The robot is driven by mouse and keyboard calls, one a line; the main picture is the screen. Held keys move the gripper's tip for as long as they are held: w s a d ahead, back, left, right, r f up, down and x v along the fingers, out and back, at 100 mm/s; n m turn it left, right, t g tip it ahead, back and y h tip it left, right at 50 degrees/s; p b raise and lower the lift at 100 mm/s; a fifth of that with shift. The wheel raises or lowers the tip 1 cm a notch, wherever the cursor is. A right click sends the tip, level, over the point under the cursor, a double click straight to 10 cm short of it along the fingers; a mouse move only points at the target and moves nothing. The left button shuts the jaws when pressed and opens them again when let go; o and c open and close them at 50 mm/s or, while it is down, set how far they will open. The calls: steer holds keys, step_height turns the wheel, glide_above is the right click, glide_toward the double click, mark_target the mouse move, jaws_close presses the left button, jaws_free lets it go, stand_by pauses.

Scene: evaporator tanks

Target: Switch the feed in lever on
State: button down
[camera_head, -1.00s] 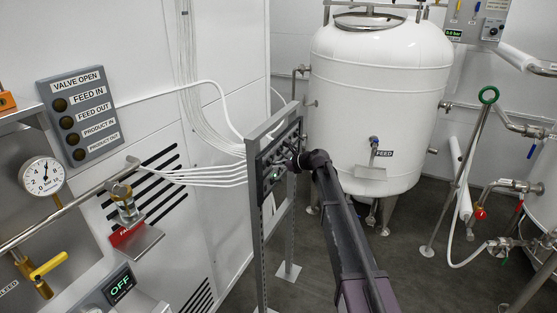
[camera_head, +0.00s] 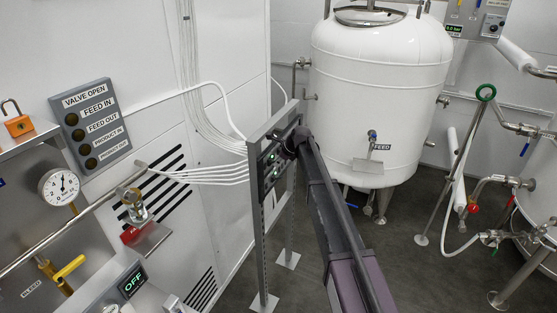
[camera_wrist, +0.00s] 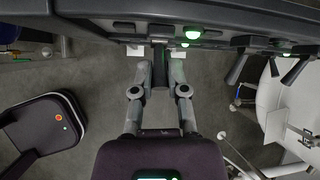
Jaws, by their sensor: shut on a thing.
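A dark control panel (camera_head: 268,172) stands on a metal frame left of the white tank, with small green lights on its face. In the wrist view, the panel (camera_wrist: 215,22) crosses the top, with dark levers hanging from it. My gripper (camera_wrist: 160,64) is shut on one dark lever (camera_wrist: 159,52), its two fingers on either side of it. Other levers (camera_wrist: 238,62) stick out to the right of it. The lever labels cannot be read. In the head view, my arm hides the gripper and the held lever. The VALVE OPEN sign (camera_head: 90,125) lists FEED IN, and its lamps look dark.
The white FEED tank (camera_head: 375,100) stands right behind my arm. White cables (camera_head: 205,172) run from the wall to the panel. Grey floor (camera_head: 400,270) is open right of my arm.

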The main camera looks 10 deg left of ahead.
stand_by(0.4)
steer(key=c, duration=0.6)
jaws_free()
steer(key=shift+c, duration=0.2)
steer(key=shift+f+b, duration=0.15)
steer(key=shift+b, duration=0.15)
steer(key=shift+s+d+f+t+y+b, duration=0.15)
steer(key=shift+f+t+y+b, duration=0.25)
steer(key=shift+y+b, duration=0.65)
steer(key=y+b, duration=0.1)
steer(key=b, duration=0.2)
steer(key=f+t+y+b, duration=0.1)
steer(key=y+b, duration=0.1)
steer(key=b, duration=0.1)
steer(key=f+t+y+b, duration=0.1)
steer(key=y+b, duration=0.1)
steer(key=b, duration=0.2)
steer(key=y+b, duration=0.1)
steer(key=b, duration=0.2)
steer(key=t+y+b, duration=0.1)
steer(key=y+b, duration=0.1)
steer(key=b, duration=0.1)
steer(key=shift+f+m, duration=0.3)
steer(key=shift+f, duration=0.1)
